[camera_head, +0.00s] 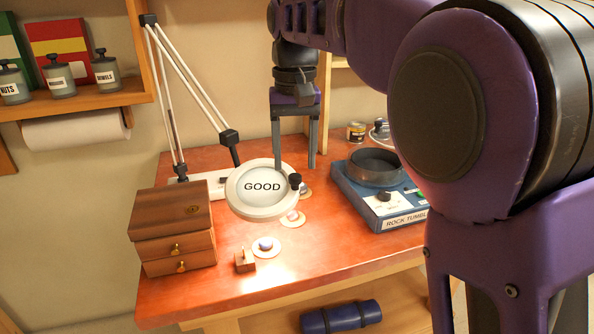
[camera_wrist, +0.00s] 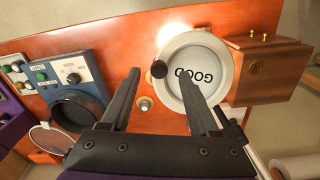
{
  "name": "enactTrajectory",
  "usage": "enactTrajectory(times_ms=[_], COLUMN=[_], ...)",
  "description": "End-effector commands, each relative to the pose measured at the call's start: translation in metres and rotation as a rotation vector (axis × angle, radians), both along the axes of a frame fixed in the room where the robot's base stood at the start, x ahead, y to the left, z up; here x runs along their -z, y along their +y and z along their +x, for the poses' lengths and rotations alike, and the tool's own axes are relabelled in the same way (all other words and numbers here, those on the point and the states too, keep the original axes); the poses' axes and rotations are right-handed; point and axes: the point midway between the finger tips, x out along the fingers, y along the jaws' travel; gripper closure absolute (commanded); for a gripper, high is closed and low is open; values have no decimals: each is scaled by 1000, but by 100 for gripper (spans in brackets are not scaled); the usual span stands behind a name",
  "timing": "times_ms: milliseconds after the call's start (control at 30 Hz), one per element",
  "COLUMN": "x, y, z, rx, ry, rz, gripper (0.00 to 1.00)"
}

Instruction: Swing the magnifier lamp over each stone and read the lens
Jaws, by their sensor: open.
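The magnifier lamp's round white head (camera_head: 240,208) hangs over the bench, and its lens (camera_head: 261,187) reads "GOOD". The lens (camera_wrist: 203,84) shows the same word upside down in the wrist view. A black knob (camera_head: 295,179) sits on the rim. Pale discs with small stones lie in a row: one at the front (camera_head: 265,244), one by the rim (camera_head: 293,216), one partly hidden behind the knob (camera_head: 304,190). My gripper (camera_head: 294,166) is open, fingers down. In the wrist view the knob (camera_wrist: 159,69) appears between my fingertips (camera_wrist: 158,74); no contact is clear.
A wooden drawer box (camera_head: 172,222) stands left of the lens. A small wooden block (camera_head: 245,260) is near the front. The blue rock tumbler (camera_head: 385,207) and a small can (camera_head: 356,132) stand right of my gripper. The lamp's jointed arm (camera_head: 190,75) rises at the back left.

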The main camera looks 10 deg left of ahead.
Motion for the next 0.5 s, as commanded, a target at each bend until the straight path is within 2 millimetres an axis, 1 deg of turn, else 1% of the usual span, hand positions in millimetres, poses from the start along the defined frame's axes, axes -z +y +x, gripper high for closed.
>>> enactTrajectory(times_ms=[33,200,300,500], x=[11,27,32,33], y=[0,0,0,0], z=[-1,0,0,0], rx=[0,0,0,0], ry=[3,1,1,0], rz=[-2,-1,-1,0], gripper=[39,39,39,39])
